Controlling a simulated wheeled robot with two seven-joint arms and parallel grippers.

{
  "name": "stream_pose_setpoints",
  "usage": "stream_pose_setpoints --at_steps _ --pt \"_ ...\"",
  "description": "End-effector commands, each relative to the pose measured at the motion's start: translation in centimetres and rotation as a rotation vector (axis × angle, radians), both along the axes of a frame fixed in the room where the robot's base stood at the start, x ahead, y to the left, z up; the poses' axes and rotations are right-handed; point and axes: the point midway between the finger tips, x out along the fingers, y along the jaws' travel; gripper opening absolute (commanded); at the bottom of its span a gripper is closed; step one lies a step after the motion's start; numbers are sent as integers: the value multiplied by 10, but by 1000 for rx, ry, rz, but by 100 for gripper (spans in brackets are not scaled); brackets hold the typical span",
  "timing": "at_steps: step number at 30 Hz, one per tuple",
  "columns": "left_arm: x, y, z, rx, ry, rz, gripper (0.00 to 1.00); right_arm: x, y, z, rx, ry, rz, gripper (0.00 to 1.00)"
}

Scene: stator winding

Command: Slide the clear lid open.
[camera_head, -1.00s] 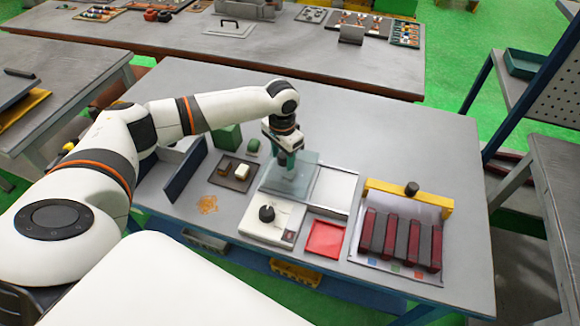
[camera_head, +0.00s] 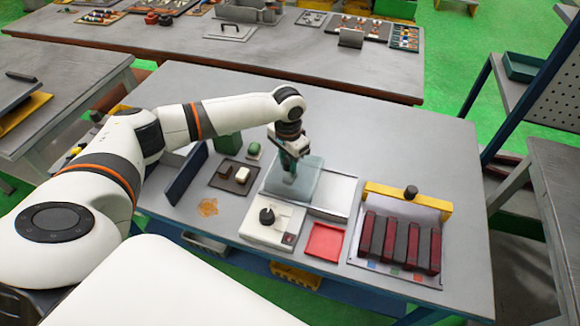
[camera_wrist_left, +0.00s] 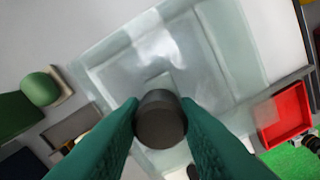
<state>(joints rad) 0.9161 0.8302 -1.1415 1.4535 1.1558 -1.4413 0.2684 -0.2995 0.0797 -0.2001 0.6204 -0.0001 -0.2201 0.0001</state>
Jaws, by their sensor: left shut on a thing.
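The clear lid (camera_head: 309,182) is a pale, see-through panel near the middle of the table, over the left part of a light rectangular frame (camera_head: 333,191). A bare light surface shows to its right. My left gripper (camera_head: 289,174) reaches down over the lid. In the left wrist view its green fingers (camera_wrist_left: 160,120) are shut on a dark round knob (camera_wrist_left: 160,125), with the lid (camera_wrist_left: 175,55) spread out beneath. The fingers and knob hide part of the lid. My right gripper is in neither view.
A white box with a black knob (camera_head: 281,227) and a red tray (camera_head: 324,241) stand in front of the lid. A dark tray with blocks (camera_head: 233,177) and an upright dark panel (camera_head: 187,176) are at left.

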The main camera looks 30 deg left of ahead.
Motion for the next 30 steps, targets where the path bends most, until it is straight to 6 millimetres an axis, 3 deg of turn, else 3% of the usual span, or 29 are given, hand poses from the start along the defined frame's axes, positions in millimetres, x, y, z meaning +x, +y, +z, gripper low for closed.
stream_pose_setpoints --at_steps 30 --pt "7 -50 -6 3 16 -3 16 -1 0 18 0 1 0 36"
